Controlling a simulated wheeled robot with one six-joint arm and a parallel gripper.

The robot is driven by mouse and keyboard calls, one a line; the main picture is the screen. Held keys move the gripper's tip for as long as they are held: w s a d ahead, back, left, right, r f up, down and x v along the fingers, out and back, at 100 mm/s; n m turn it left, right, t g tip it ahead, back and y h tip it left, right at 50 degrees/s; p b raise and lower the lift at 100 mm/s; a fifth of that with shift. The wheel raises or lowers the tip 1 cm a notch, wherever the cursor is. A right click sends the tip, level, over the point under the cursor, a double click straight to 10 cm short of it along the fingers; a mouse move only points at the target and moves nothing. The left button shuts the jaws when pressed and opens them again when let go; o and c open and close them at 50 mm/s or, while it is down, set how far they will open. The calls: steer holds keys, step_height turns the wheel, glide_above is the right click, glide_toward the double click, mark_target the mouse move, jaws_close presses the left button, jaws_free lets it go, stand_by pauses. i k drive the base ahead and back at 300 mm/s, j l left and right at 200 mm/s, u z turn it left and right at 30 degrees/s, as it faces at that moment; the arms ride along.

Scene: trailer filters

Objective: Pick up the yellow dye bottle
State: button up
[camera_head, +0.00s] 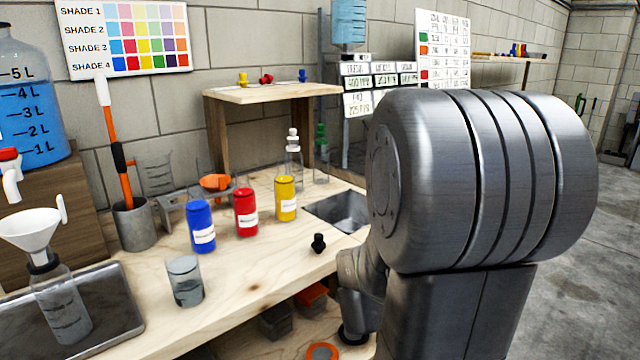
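The yellow dye bottle (286,198) stands upright on the wooden workbench (250,265), the rightmost of a row of three. It has a white label low on its front. The red bottle (246,212) stands to its left and the blue bottle (201,227) further left. My grey arm fills the right middle of the view, to the right of the bottles and apart from them. My gripper's fingers cannot be made out; the arm hides what is behind it.
A small black knob-like piece (318,243) stands in front of the yellow bottle. A sunken basin (342,210) lies to its right, clear bottles behind. A glass beaker (185,281) stands front left. A wooden shelf (270,93) rises behind. Open floor lies at right.

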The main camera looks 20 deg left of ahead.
mark_target(284, 183)
steer(key=i+l+u, duration=0.3)
steer(key=u, duration=0.2)
steer(key=i+l+u, duration=0.5)
steer(key=i+u, duration=0.15)
steer(key=u, duration=1.45)
steer(key=i+l, duration=0.15)
steer(key=l, duration=0.2)
